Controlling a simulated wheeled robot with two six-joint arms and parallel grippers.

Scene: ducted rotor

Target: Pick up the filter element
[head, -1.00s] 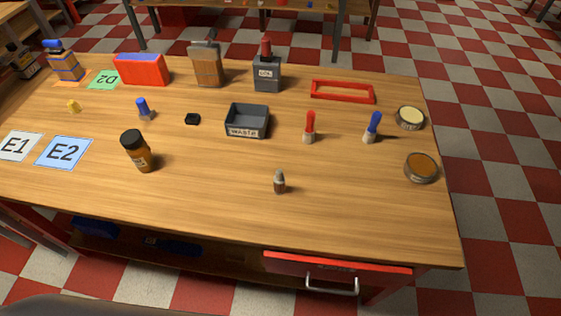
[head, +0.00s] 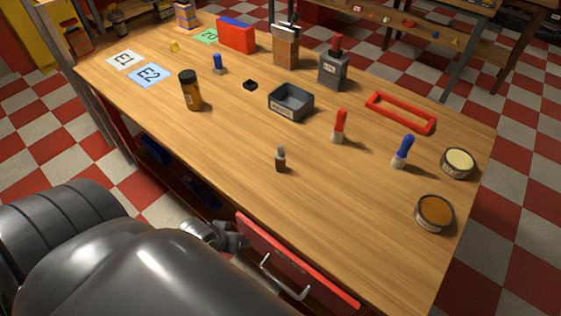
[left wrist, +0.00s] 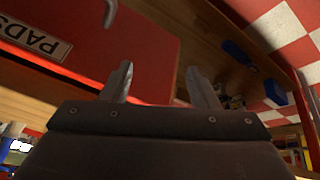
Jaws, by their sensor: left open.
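No thing in view is clearly marked as the filter element, and I cannot tell which of the small parts it is. A small brown-grey part (head: 280,160) stands near the front edge of the table (head: 240,150). A small black piece (head: 250,85) lies left of the grey waste bin (head: 290,103). A blue part (head: 218,65) and a yellow part (head: 174,46) stand farther left. My left gripper (left wrist: 160,88) is open and empty, low before the table, by the red drawer front (left wrist: 140,50). My right gripper is out of view.
The red drawer (head: 295,265) with a metal handle is below the table's front edge. An amber jar (head: 191,90), red-handled brush (head: 340,126), blue-handled brush (head: 402,151), two round tins and a red frame (head: 400,112) stand on the table. The front middle tabletop is mostly clear.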

